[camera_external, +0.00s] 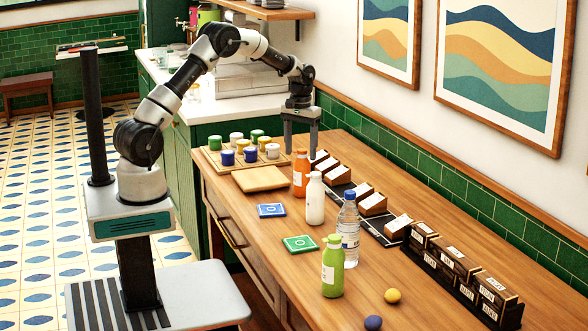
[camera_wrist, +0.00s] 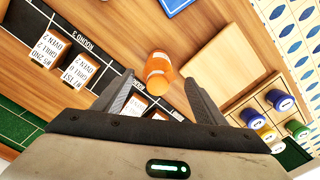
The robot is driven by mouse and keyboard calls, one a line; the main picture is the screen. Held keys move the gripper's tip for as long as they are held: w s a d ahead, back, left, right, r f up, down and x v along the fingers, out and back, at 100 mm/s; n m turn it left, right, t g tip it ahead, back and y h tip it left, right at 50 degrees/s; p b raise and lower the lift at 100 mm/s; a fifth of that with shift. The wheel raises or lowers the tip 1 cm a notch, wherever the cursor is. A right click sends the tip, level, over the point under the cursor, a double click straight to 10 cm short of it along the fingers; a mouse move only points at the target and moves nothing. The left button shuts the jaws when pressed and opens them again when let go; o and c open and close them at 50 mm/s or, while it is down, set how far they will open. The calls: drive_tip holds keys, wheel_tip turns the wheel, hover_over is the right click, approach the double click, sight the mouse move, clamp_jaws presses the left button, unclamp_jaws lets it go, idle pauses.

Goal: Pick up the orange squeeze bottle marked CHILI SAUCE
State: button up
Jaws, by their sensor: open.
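The orange squeeze bottle (camera_external: 301,174) stands upright on the wooden table (camera_external: 277,227), between a bare wooden board and a row of small wooden boxes. It has a white label whose text is too small to read. In the wrist view the orange bottle (camera_wrist: 158,72) lies just beyond the fingertips, roughly in line with the gap between them. My gripper (camera_external: 300,147) is open and points down, above and close to the bottle. The wrist view shows its two fingers (camera_wrist: 160,88) spread apart with nothing between them that I can see held.
A white bottle (camera_external: 315,200), a clear water bottle (camera_external: 348,228) and a green bottle (camera_external: 332,268) stand nearer the camera. A bare board (camera_external: 262,179) and a tray of several colored jars (camera_external: 213,160) sit left. Card boxes (camera_external: 373,203) line the wall side.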

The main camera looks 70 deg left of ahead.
sight(302, 168)
drive_tip(key=shift+w+f+p, duration=0.15)
drive_tip(key=shift+f+p, duration=0.1)
drive_tip(key=shift+f, duration=1.6)
drive_tip(key=shift+w+f+p, duration=0.1)
drive_tip(key=shift+f+p, duration=0.15)
drive_tip(key=shift+f, duration=1.55)
drive_tip(key=shift+c, duration=0.2)
